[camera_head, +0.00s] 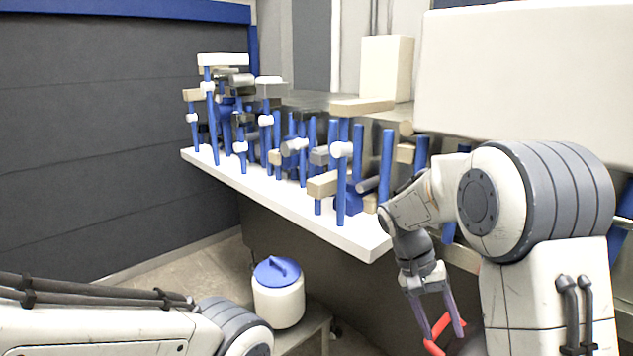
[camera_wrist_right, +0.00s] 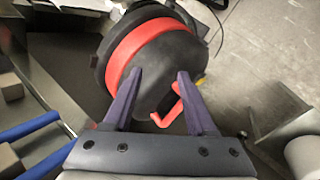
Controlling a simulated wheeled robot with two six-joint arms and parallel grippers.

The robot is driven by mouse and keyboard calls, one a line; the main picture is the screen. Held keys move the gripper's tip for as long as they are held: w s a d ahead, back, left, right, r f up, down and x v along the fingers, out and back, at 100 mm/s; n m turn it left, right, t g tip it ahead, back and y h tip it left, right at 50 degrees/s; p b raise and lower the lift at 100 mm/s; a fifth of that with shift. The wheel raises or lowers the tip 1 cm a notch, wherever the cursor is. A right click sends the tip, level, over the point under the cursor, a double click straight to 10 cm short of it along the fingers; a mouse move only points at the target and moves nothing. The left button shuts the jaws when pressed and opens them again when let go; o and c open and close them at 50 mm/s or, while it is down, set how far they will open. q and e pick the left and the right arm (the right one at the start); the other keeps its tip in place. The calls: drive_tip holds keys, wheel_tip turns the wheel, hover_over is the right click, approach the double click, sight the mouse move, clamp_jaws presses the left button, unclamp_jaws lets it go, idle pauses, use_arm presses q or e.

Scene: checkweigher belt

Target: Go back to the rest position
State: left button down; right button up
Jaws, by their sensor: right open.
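My right gripper (camera_head: 444,335) is open and points down at the lower right in the head view, to the right of the white-edged bench. In the right wrist view its two purple fingers (camera_wrist_right: 160,76) are spread apart. A dark round body with a red band (camera_wrist_right: 140,40) lies beyond them, and its red handle (camera_wrist_right: 170,108) shows between the fingers. I cannot tell whether they touch it. A red piece (camera_head: 436,335) also shows by the fingertips in the head view. My left arm comes in at the lower left; its gripper is out of view.
The bench (camera_head: 330,235) carries a crowded set of blue posts (camera_head: 386,165) and beige and white blocks, close to my right arm. A white canister with a blue lid (camera_head: 278,300) stands on a low surface in front. A dark wall (camera_head: 110,130) closes the left.

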drive_tip(key=s+a+r+n+t+y, duration=0.1)
drive_tip(key=s+a+n+t+y, duration=0.2)
drive_tip(key=s+a+n, duration=0.9)
drive_tip(key=s+a+y, duration=0.2)
drive_tip(key=s+a, duration=0.6)
drive_tip(key=s, duration=0.1)
drive_tip(key=shift+r+n+t+p, duration=0.3)
drive_tip(key=shift+t+p, duration=0.1)
